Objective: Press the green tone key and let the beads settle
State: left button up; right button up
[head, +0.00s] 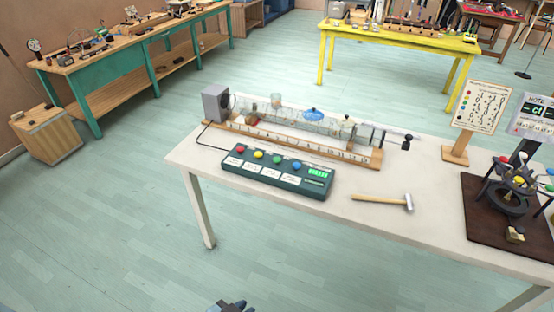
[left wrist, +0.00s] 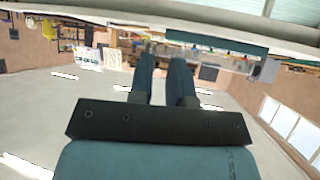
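The green tone key (head: 277,159) is a round knob on a dark teal key box (head: 300,181) on the white table, between yellow (head: 258,155) and blue (head: 296,165) knobs. Behind the box, a clear tube (head: 300,122) lies along a wooden ruled base; its beads are too small to make out. My left gripper (head: 233,307) just shows at the bottom edge of the head view, well short of the table and apart from the box. In the left wrist view its two blue fingers (left wrist: 162,62) stand apart with an empty gap. My right gripper is not in view.
A speaker (head: 216,103) stands at the tube's left end. A hammer (head: 384,202) lies right of the box. A card stand (head: 456,154) and a dark board (head: 484,226) with an apparatus are at the right. The floor before the table is clear.

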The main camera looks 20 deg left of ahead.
pick_arm(q)
grip_shut()
dwell(1.4)
